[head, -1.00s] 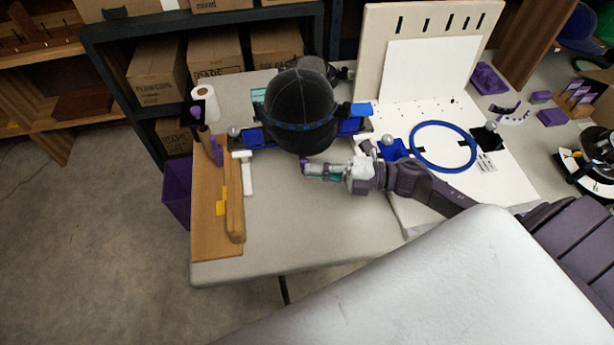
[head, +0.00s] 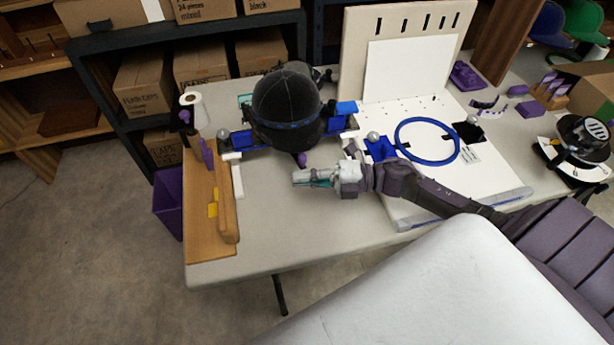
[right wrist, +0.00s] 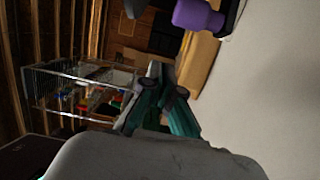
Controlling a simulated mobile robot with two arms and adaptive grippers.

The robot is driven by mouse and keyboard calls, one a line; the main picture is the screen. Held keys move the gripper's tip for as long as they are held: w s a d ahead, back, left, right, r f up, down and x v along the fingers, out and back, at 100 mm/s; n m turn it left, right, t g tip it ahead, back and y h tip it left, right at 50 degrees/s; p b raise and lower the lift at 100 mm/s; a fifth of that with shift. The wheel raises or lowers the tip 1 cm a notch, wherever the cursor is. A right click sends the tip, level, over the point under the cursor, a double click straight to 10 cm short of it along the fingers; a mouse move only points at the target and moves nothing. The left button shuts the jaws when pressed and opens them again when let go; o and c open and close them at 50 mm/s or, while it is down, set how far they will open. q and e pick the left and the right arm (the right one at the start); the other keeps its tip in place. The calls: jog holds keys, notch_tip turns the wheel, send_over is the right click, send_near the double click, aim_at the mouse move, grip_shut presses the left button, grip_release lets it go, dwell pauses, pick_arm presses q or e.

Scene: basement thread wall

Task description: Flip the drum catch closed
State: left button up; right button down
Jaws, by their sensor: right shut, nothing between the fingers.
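A dark cap (head: 286,105) sits on a holder with blue arms (head: 340,125) near the back of the table. A small purple knob (head: 302,159), perhaps the drum catch, hangs at the holder's front below the cap brim. I cannot tell whether the catch is open or closed. My right gripper (head: 297,179) is just in front of this knob, apart from it, pointing left, shut and empty. In the right wrist view the shut fingers (right wrist: 156,70) show, with a purple part (right wrist: 197,16) beyond them at the top. My left gripper is not in view.
A white board with a blue hoop (head: 399,131) lies right of the gripper, with an upright panel (head: 355,55) behind. A wooden board with a long tan piece (head: 228,215) and a white T-shaped piece (head: 237,178) are at left. The front middle of the table is clear.

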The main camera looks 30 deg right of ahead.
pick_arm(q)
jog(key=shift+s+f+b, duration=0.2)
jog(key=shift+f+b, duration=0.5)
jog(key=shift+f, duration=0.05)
pick_arm(e)
jog(key=v, duration=1)
jog(key=shift+s+a, duration=0.2)
jog(key=shift+s, duration=0.2)
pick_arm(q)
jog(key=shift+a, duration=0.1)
